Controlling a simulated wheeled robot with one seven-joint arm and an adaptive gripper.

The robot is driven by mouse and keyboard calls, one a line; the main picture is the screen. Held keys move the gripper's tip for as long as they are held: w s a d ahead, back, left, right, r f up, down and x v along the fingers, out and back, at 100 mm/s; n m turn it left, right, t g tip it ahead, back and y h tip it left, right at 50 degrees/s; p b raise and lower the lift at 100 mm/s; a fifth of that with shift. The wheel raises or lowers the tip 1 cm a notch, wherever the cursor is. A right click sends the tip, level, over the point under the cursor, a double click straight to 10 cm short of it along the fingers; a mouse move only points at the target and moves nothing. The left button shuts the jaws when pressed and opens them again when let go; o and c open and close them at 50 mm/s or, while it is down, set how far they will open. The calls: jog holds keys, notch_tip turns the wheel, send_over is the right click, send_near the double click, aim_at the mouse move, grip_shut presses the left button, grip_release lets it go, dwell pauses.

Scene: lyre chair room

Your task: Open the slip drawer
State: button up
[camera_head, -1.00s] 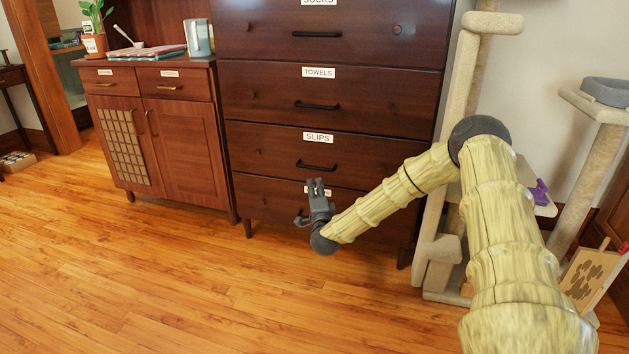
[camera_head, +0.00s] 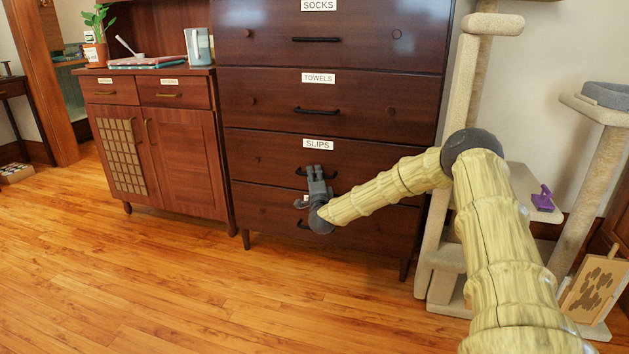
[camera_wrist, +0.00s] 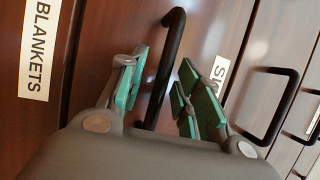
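The slip drawer (camera_head: 265,158) is a dark brown drawer with a white SLIPS label (camera_head: 318,144), in the dresser's lower part. It looks closed. Its black bar handle (camera_head: 299,171) is partly hidden behind my gripper (camera_head: 317,173) in the head view. In the wrist view the slip drawer's handle (camera_wrist: 174,45) passes between the green-padded fingers of my gripper (camera_wrist: 162,82). The fingers are open, with a gap on each side of the bar. I cannot tell whether they touch it. The SLIPS label (camera_wrist: 219,71) is partly hidden by the right finger.
The towels drawer (camera_head: 265,100) is above, and a drawer with a BLANKETS label (camera_wrist: 40,45) is below. A wooden cabinet (camera_head: 185,140) stands left. A beige cat tree (camera_head: 455,90) stands close right of the dresser. The wooden floor (camera_head: 180,290) in front is clear.

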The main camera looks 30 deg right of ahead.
jog(key=shift+w, duration=0.15)
grip_shut()
